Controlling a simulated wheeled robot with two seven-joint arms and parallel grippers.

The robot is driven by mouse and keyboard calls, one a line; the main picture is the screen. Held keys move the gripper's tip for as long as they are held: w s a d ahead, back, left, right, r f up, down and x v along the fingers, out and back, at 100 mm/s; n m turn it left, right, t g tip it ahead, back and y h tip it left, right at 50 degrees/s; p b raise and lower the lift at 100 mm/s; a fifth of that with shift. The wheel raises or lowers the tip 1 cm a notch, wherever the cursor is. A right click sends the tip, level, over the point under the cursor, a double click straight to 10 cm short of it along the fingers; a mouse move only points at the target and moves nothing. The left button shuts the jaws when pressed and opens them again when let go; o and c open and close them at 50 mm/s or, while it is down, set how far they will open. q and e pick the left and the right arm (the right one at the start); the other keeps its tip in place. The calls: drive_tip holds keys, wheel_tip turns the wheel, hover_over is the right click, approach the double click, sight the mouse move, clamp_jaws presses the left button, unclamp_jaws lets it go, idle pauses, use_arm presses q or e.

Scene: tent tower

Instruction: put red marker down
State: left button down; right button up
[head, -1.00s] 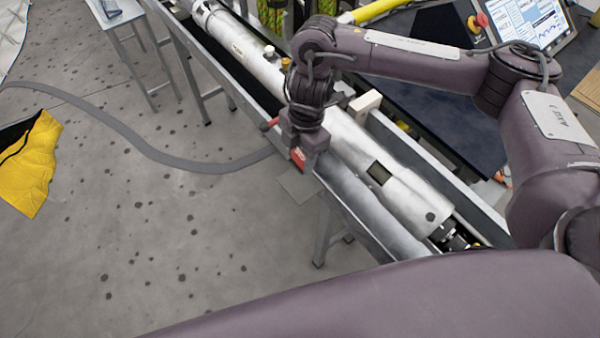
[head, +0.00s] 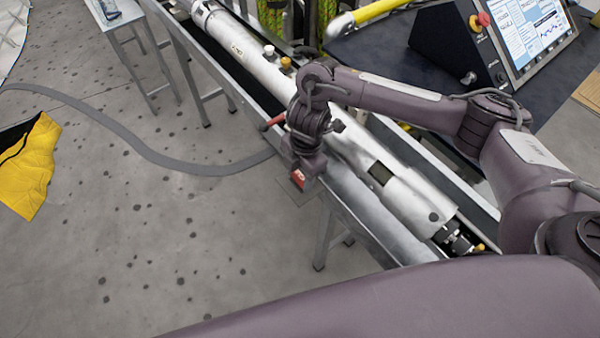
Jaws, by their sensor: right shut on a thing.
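My right gripper (head: 301,168) points down at the near side of the long metal trough, beside the silver tube. It is shut on a small red piece with a pale mark, which looks like the red marker (head: 299,178). Most of the marker is hidden by the gripper, and I cannot tell whether it touches anything below. My left gripper is not in view.
The silver tube (head: 405,200) lies in the trough (head: 365,222) on metal legs. A red rod-like piece (head: 272,122) sits at its near edge. A control console with a screen (head: 527,32) stands upper right. A grey cable (head: 150,155) and yellow cloth (head: 28,168) lie on open floor.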

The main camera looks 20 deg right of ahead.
drive_tip(key=o, duration=0.9)
drive_tip(key=shift+o, duration=0.2)
drive_tip(key=shift+w+r, duration=0.1)
drive_tip(key=shift+r, duration=0.45)
wheel_tip(320, 180, up, 11)
drive_tip(key=d+p, duration=0.1)
drive_tip(key=shift+w+d, duration=0.15)
drive_tip(key=shift+d, duration=0.05)
